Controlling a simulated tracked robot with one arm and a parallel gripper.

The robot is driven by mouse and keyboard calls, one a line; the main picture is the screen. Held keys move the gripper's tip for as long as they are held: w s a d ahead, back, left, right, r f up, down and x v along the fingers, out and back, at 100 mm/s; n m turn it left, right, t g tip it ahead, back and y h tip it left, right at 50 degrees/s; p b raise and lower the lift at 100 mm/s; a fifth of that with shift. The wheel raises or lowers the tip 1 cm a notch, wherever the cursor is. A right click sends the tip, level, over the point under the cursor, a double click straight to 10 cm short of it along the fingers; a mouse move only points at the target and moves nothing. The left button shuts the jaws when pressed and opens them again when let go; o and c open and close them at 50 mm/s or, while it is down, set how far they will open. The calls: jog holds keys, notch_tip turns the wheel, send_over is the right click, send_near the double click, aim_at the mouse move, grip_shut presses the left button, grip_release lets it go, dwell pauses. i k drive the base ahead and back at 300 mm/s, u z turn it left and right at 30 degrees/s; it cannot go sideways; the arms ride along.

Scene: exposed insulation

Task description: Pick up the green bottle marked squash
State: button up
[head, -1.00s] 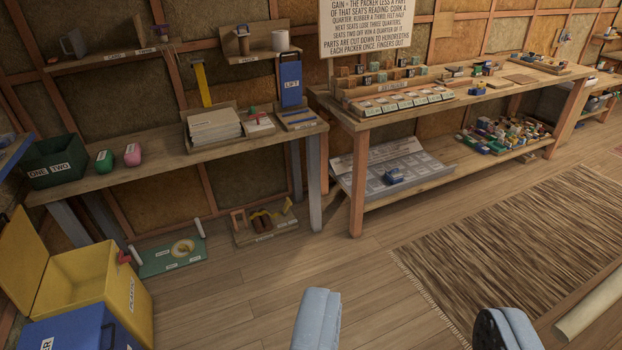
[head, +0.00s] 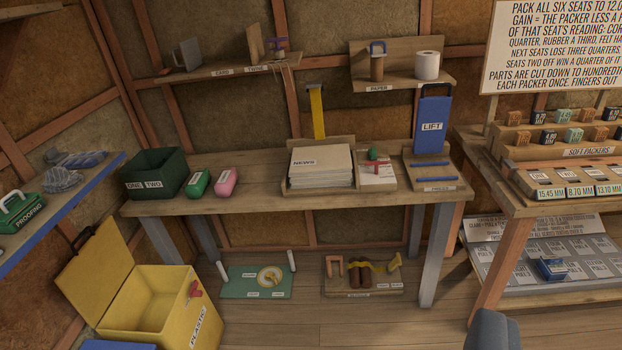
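A small green bottle (head: 197,183) lies on its side on the wooden bench (head: 245,207), just right of a dark green box. It has a pale label that is too small to read. A similar pink bottle (head: 226,182) lies close to its right. Only one grey finger of my gripper (head: 492,332) shows, at the bottom edge right of centre, far from the green bottle. The rest of the gripper is out of frame, so its opening cannot be judged.
The dark green box (head: 158,174), marked ONE and TWO, stands left of the bottles. A paper tray (head: 320,185) is to their right. A yellow open-lidded bin (head: 150,306) stands on the floor at front left. A blue shelf edge (head: 60,215) juts in at left.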

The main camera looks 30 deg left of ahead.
aim_at(200, 181)
jog(key=u, duration=0.3)
jog(key=i, duration=1.3)
jog(key=u, duration=1.15)
jog(key=i, duration=1.5)
jog(key=u, duration=0.6)
